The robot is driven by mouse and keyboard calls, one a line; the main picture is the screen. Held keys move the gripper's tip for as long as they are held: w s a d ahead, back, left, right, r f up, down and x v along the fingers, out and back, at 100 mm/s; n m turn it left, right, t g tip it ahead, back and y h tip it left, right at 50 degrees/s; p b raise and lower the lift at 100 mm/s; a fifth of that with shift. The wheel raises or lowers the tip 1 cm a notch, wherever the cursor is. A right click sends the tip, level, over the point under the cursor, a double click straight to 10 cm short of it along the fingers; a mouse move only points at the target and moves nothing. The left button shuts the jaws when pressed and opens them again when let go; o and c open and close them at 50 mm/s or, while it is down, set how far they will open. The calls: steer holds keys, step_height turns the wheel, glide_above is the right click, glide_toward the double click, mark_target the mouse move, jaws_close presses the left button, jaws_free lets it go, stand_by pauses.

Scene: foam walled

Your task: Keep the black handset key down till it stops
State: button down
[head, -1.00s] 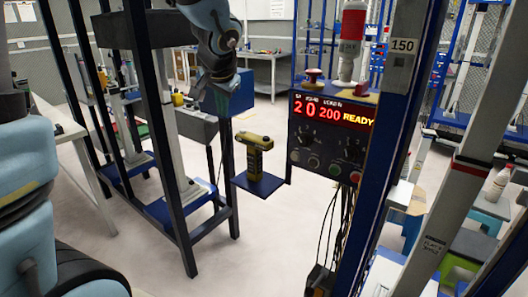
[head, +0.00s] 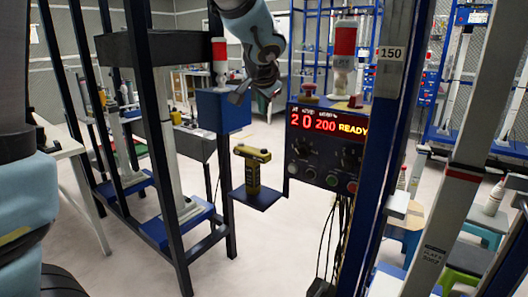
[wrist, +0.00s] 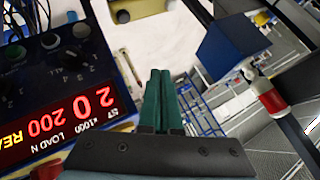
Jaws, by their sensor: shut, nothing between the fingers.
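A yellow handset (head: 252,170) with a T-shaped head stands upright on a small blue shelf (head: 262,199). Its dark sides show, but I cannot make out the black key. The handset's top appears partly cut off at the upper edge of the wrist view (wrist: 122,15). My gripper (head: 240,96) is above the handset and apart from it, in front of the blue box. In the wrist view its two green fingers (wrist: 159,76) lie together, shut and empty.
The dark control panel (head: 325,145) with a red "20 200 READY" display and knobs stands right of the shelf. A blue box (head: 223,112) on a post stands left. Dark frame posts (head: 160,150) flank the area. Cables hang below the panel.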

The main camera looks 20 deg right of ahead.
steer(key=b, duration=0.6)
glide_above(263, 155)
step_height(263, 155, down, 8)
steer(key=shift+w+r, duration=0.15)
steer(key=shift+f+b, duration=0.35)
steer(key=shift+b, duration=0.25)
steer(key=shift+f, duration=0.1)
stand_by(1.0)
steer(key=shift+f+b, duration=0.35)
steer(key=shift+b, duration=0.3)
steer(key=shift+f+b, duration=0.55)
steer(key=shift+b, duration=0.05)
stand_by(1.3)
stand_by(0.4)
steer(key=shift+r+p, duration=0.65)
steer(key=shift+r, duration=0.35)
steer(key=shift+r+p, duration=1.9)
steer(key=shift+r, duration=0.65)
